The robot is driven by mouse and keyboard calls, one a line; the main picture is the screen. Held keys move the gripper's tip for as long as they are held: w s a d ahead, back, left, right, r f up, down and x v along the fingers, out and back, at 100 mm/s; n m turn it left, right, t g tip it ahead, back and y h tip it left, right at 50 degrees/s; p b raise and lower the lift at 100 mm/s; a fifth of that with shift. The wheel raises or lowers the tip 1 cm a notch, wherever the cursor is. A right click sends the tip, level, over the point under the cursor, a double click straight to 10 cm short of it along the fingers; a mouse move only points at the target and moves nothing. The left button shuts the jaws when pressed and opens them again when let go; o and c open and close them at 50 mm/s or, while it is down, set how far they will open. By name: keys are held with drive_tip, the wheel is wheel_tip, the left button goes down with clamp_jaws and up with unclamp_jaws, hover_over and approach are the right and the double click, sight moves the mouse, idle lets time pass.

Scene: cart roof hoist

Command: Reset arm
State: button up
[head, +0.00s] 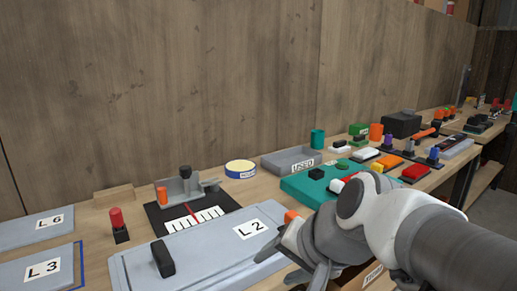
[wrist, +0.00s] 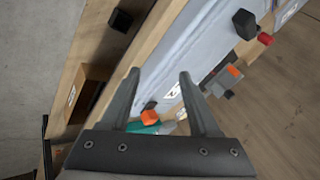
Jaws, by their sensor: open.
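My gripper (wrist: 158,73) is open in the wrist view, with nothing between its two fingers. In the head view my arm comes in from the lower right, and the gripper (head: 302,268) hangs at the right end of the grey panel labelled L2 (head: 205,252). The panel lies on the bench and has a black handle (head: 163,259); it also shows beyond the fingers in the wrist view (wrist: 196,42). I cannot tell whether the fingers touch anything.
Panels L6 (head: 35,231) and L3 (head: 30,271) lie at the left. A red-topped post (head: 117,221), a black plate with a grey fixture (head: 183,189), a grey USED tray (head: 290,165) and a teal board (head: 300,185) stand behind. A wooden wall (head: 200,80) closes the back.

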drive_tip(key=s+d+n+h+p, duration=0.2)
drive_tip(key=s+d+n+h, duration=0.4)
drive_tip(key=d, duration=0.5)
wheel_tip(320, 180, up, 18)
drive_tip(key=s+m+y+p, duration=0.1)
drive_tip(key=p, duration=1.7)
drive_tip(key=shift+y+p, duration=0.3)
drive_tip(key=shift+y, duration=0.1)
